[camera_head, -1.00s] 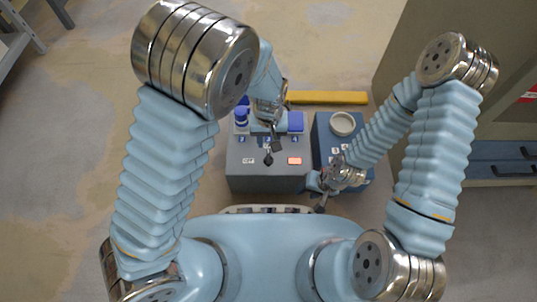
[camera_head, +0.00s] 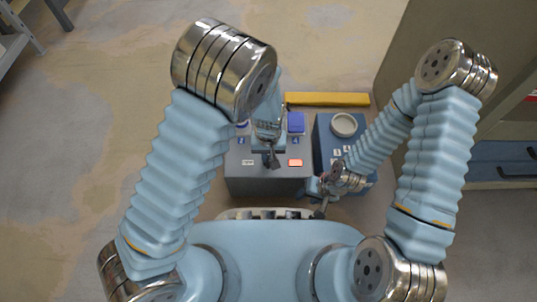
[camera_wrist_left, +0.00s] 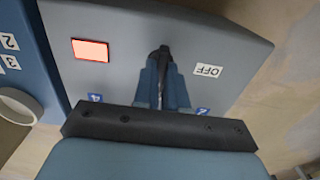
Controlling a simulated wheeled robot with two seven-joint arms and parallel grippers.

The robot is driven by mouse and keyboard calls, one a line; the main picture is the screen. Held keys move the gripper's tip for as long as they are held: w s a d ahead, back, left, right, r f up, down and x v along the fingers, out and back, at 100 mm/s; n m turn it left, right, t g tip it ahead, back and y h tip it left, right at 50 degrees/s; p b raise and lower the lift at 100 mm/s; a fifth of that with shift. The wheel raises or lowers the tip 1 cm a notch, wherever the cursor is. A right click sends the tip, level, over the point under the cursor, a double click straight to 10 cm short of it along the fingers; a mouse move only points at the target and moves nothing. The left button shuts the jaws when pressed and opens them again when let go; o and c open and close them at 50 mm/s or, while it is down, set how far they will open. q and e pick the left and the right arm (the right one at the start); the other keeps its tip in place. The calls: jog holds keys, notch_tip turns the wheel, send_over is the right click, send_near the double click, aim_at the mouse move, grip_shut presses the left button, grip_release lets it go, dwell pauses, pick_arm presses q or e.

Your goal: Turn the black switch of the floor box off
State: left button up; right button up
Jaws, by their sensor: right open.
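The grey floor box (camera_head: 270,184) stands in front of me in the head view. Its top has a white OFF label (camera_head: 248,162) and a glowing red-orange patch (camera_head: 295,163). My left gripper (camera_head: 270,160) is over the box, between these two, and mostly hides the switch there. In the left wrist view, the black switch (camera_wrist_left: 163,49) shows at the fingertips of the left gripper (camera_wrist_left: 163,75), between the OFF label (camera_wrist_left: 208,70) and the lit red patch (camera_wrist_left: 90,50). I cannot tell whether the fingers grip it. My right gripper (camera_head: 320,203) is open beside the blue box.
A blue box (camera_head: 325,140) with a round white socket (camera_head: 344,124) stands right of the grey one. Blue plugs or covers (camera_head: 296,122) sit at the grey box's back. A yellow bar (camera_head: 327,99) lies behind.

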pick_arm(q)
grip_shut()
jog(key=shift+r+n+p, duration=0.15)
jog(key=shift+n+p, duration=0.85)
jog(key=shift+n, duration=0.2)
jog(key=n+p, duration=0.3)
jog(key=n, duration=0.2)
jog(key=n+p, duration=0.3)
jog(key=n, duration=0.2)
jog(key=shift+n+p, duration=0.4)
jog(key=n+p, duration=0.2)
jog(key=n, duration=0.2)
jog(key=shift+n, duration=0.3)
